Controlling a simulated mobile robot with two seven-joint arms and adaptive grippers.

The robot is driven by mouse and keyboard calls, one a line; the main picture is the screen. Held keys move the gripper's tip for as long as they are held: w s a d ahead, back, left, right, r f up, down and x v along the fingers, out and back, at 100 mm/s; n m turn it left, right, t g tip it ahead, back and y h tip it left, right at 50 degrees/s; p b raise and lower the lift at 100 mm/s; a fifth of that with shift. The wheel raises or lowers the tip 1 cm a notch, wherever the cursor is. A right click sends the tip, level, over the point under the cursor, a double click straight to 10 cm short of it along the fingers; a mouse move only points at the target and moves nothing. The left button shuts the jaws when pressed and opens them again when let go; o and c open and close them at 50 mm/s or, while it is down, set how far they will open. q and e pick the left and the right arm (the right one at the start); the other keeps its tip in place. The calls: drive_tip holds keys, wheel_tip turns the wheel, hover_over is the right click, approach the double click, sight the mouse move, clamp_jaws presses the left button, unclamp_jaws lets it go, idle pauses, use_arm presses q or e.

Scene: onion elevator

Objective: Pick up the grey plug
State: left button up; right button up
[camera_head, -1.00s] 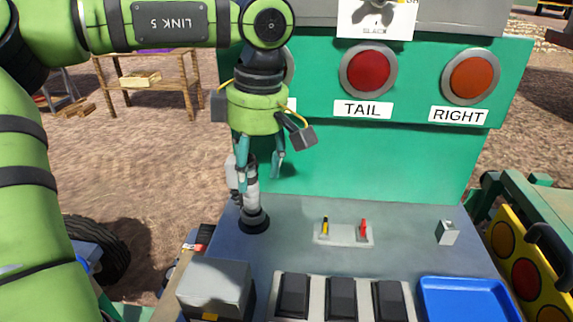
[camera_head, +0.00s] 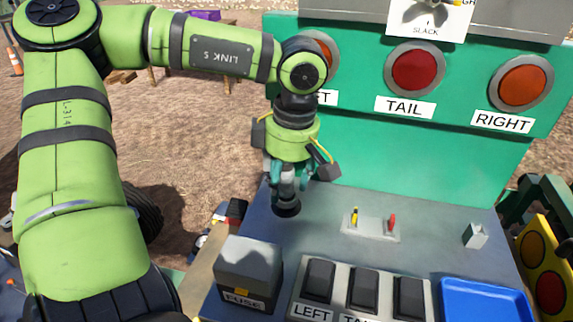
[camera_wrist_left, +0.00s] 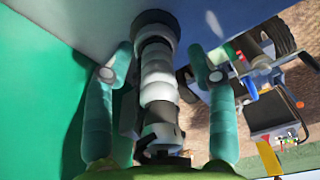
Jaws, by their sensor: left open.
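The grey plug (camera_wrist_left: 157,88) is a pale grey and white ribbed cylinder with dark bands. It stands upright in a round black base (camera_head: 286,210) at the panel's back left. My left gripper (camera_head: 288,189) points down over it, with teal fingers around its upper part. In the left wrist view the two fingers are apart, one on each side of the plug, with a visible gap on the right. Whether the left finger touches it is unclear. The fingers hide much of the plug in the head view. My right gripper is not in view.
A green board with TAIL (camera_head: 414,70) and RIGHT lamps rises behind the panel. A grey FUSE box (camera_head: 248,272), black switches (camera_head: 364,290) and a blue tray (camera_head: 484,301) lie in front. Small yellow and red levers (camera_head: 371,223) stand right of the plug.

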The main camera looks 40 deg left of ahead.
use_arm(q)
drive_tip(key=c, duration=1.1)
clamp_jaws()
drive_tip(key=shift+w+r+b, duration=0.15)
drive_tip(key=shift+r+b, duration=0.15)
drive_tip(key=shift+r, duration=0.2)
drive_tip(key=r, duration=0.1)
drive_tip(key=r+b, duration=0.1)
drive_tip(key=r, duration=0.1)
drive_tip(key=shift+s+a+r, duration=0.2)
drive_tip(key=shift+s+a, duration=0.1)
drive_tip(key=shift+s, duration=0.05)
drive_tip(key=s+a+r+b, duration=0.3)
drive_tip(key=s+a+r, duration=0.3)
drive_tip(key=s+a, duration=0.1)
drive_tip(key=shift+s+a+r+b, duration=0.25)
drive_tip(key=shift+a+r+b, duration=0.05)
drive_tip(key=shift+a, duration=0.2)
drive_tip(key=shift+d, duration=0.1)
